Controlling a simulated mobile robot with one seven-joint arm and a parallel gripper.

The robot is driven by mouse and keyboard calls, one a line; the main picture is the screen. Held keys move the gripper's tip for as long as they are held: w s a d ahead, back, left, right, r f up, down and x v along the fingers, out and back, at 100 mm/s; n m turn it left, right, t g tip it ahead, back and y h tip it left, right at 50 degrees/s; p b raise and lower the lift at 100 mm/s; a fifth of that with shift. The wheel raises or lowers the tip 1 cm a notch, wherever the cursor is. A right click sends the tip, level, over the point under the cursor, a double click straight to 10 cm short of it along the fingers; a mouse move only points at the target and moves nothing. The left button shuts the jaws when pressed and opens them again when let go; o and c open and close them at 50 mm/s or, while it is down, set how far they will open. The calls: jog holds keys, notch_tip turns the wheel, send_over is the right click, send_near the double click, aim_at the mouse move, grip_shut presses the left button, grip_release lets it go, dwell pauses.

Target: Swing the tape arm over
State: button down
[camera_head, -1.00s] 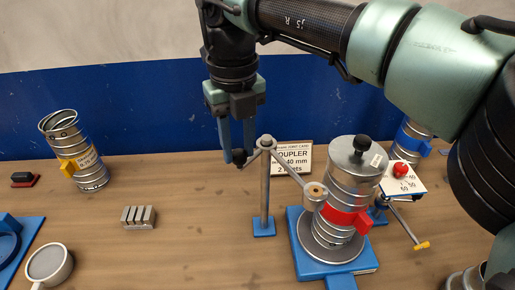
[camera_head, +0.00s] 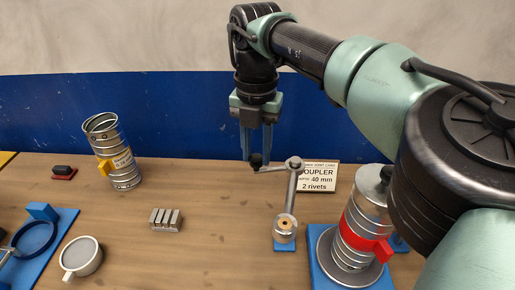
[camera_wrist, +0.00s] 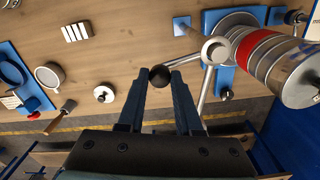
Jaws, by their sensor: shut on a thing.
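The tape arm (camera_head: 292,190) pivots on top of a slim post with a blue base (camera_head: 284,246). A black knob (camera_head: 255,160) ends its short handle, left of the pivot (camera_head: 295,163). The knob also shows in the wrist view (camera_wrist: 160,76). My gripper (camera_head: 256,158) is shut on this knob, one finger on each side. The long part of the arm comes toward the camera and ends in a round tape roll (camera_head: 285,229), in front of the post and apart from the duct. The spiral duct (camera_head: 365,215) with its red band (camera_head: 362,238) stands to the right.
A joint card (camera_head: 318,178) stands behind the post. A second duct piece with a yellow tag (camera_head: 122,165), a grey slotted block (camera_head: 166,219), a grey cup (camera_head: 82,257) and a blue tray (camera_head: 62,222) lie left. The table between block and post is clear.

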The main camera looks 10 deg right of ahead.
jog(key=shift+w+r, duration=0.1)
dwell(0.3)
jog(key=c, duration=0.6)
grip_release()
notch_tip(320, 180, up, 13)
jog(key=shift+f+b, duration=0.1)
jog(key=shift+b, duration=0.25)
